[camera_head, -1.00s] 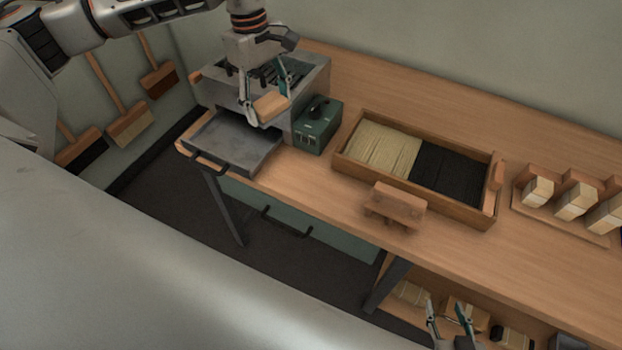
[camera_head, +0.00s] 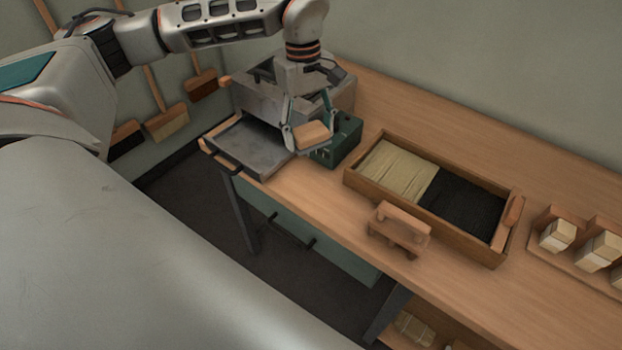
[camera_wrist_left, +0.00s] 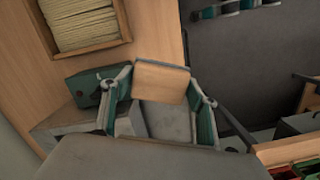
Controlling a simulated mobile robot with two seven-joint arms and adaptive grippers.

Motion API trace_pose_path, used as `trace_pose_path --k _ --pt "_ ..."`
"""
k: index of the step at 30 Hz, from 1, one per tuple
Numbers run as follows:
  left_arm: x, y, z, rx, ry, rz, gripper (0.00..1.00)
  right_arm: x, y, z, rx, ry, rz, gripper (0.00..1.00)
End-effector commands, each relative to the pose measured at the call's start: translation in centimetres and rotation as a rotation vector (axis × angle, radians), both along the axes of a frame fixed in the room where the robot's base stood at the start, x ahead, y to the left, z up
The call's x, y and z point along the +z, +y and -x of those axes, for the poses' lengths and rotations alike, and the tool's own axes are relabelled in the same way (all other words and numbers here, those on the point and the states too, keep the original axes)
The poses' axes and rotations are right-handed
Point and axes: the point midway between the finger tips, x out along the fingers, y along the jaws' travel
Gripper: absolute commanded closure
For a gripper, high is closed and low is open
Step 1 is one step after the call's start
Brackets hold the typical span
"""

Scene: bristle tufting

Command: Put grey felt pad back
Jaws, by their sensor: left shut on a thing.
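In the left wrist view the block (camera_wrist_left: 160,82) spans the gap between the two teal-backed fingers. A grey tray (camera_head: 247,145) sticks out of the grey machine (camera_head: 262,92), just left of the gripper. My right gripper is not in view.
A wooden box (camera_head: 361,188) holds pale and black bristles in two compartments. A small wooden stand (camera_head: 400,228) is at the bench's front edge. Pale blocks (camera_head: 557,235) sit in a rack at right. Brushes (camera_head: 166,123) hang on the left wall. Bare bench (camera_head: 300,188) lies before the gripper.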

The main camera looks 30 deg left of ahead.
Motion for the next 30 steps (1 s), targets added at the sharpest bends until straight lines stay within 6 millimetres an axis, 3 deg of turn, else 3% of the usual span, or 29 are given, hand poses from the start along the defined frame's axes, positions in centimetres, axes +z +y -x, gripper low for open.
trace_pose_path --k 1,6,12,20,30 --pt "-1.5 0.0 0.2 -0.001 0.006 0.0 0.62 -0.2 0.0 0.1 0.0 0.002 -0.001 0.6" --pt "-5.7 0.0 0.1 -0.001 0.006 0.0 0.62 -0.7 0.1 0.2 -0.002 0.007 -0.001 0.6" --pt "-9.5 0.0 0.1 0.001 0.001 0.0 0.62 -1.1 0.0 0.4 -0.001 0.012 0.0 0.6" --pt "-11.3 0.0 0.0 0.0 0.0 0.0 0.62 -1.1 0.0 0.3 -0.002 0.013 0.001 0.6" --pt "-15.1 0.0 0.0 0.0 -0.001 0.0 0.62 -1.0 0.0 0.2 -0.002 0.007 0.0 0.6"
